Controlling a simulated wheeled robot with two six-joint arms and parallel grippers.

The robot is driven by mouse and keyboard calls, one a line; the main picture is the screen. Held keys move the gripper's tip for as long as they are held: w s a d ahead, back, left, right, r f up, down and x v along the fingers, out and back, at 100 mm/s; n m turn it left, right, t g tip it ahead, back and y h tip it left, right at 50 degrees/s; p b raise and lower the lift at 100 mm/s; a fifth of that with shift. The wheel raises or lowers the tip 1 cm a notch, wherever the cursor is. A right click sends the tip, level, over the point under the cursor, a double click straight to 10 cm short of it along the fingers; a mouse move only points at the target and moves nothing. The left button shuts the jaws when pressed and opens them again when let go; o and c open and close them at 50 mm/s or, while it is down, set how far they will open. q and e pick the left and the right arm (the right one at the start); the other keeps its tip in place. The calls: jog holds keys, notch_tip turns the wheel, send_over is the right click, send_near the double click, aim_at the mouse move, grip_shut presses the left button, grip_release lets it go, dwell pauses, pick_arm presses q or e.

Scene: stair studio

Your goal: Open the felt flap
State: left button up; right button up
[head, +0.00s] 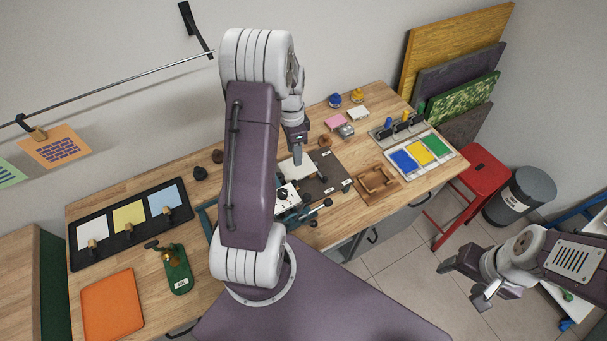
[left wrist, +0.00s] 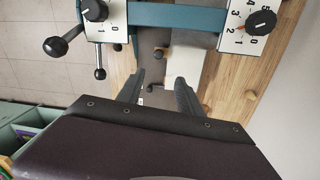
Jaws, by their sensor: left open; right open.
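The small press (head: 310,215) stands on the workbench, partly hidden behind my left arm. A pale cream piece (head: 297,174) lies at the press over its dark bed (head: 327,172); it looks like the felt flap. It also shows in the left wrist view (left wrist: 189,64), between the two white dial blocks and just beyond the fingers. My left gripper (head: 298,158) points down above or beside this piece, open and empty. Its spread fingers show in the left wrist view (left wrist: 159,82); I cannot tell whether they touch the piece. My right gripper (head: 464,283) is open and empty above the floor.
A wooden frame (head: 376,182) and an ink tray (head: 420,155) lie right of the press. A black tray (head: 130,240) with coloured sheets, a green stand (head: 176,270) and an orange board (head: 112,305) lie left. A red stool (head: 480,175) stands beyond the bench's right end.

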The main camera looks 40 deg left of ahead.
aim_at(294, 182)
pick_arm(q)
jog(key=f, duration=0.3)
jog(key=s+f, duration=0.1)
jog(key=f, duration=0.2)
jog(key=s+f, duration=0.1)
jog(key=f, duration=0.3)
jog(key=shift+s+d+b, duration=0.2)
jog(key=shift+b, duration=0.2)
jog(key=shift+w+f, duration=0.2)
jog(key=shift+f, duration=1)
jog(key=shift+w+f, duration=0.2)
jog(key=shift+f, duration=0.1)
jog(key=shift+s+r, duration=0.1)
jog(key=shift+s, duration=0.1)
jog(key=shift+c, duration=1.2)
jog(key=c, duration=0.5)
grip_shut()
pick_arm(e)
jog(key=shift+s+f, duration=0.6)
jog(key=shift+s, duration=0.25)
